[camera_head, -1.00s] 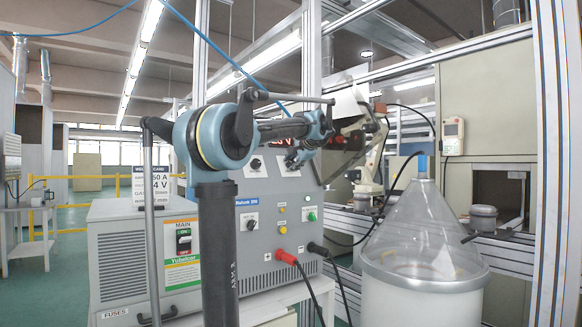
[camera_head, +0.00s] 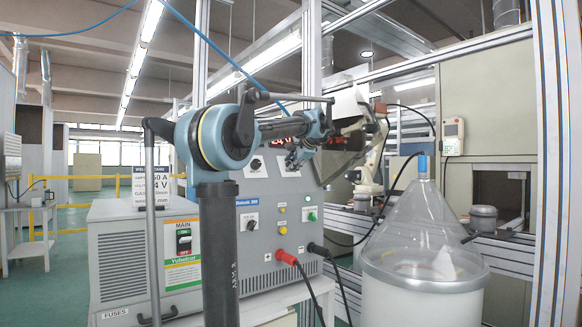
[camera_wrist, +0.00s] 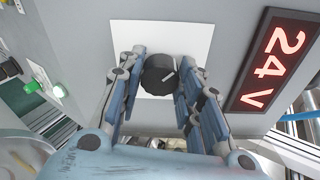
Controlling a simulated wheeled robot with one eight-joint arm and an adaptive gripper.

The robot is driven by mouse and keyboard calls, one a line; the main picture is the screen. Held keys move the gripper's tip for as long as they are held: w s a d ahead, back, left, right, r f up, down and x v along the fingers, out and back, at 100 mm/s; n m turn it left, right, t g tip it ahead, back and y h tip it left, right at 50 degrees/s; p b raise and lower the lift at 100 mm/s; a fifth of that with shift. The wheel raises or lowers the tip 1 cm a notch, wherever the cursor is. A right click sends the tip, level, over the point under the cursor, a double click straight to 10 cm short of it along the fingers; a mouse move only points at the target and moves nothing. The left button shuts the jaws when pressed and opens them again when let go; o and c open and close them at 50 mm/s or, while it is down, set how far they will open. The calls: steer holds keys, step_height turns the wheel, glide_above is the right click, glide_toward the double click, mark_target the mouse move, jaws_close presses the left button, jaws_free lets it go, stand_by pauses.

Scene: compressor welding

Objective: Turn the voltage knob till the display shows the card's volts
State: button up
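The black voltage knob (camera_wrist: 158,76) sits on a white square plate on the grey panel in the wrist view. My gripper (camera_wrist: 160,72) has its fingers on either side of it, apparently closed against its sides. The display (camera_wrist: 272,62) beside it reads 24 V in red. In the head view my gripper (camera_head: 293,158) is at the upper panel, hiding the knob, and the display (camera_head: 285,141) is partly covered. The card (camera_head: 161,186) stands on top of the left cabinet; "4 V" shows, with the text to its left cut off by a grey post.
The grey welding machine (camera_head: 262,262) has another knob (camera_head: 251,221), small coloured buttons and cables plugged in low. A clear cone-topped drum (camera_head: 425,235) stands to the right. Aluminium frame posts rise behind. The floor at far left is open.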

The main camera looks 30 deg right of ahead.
steer(key=o, duration=0.3)
steer(key=shift+o, duration=0.2)
steer(key=v, duration=1.1)
steer(key=shift+s+r, duration=0.2)
steer(key=shift+s, duration=0.15)
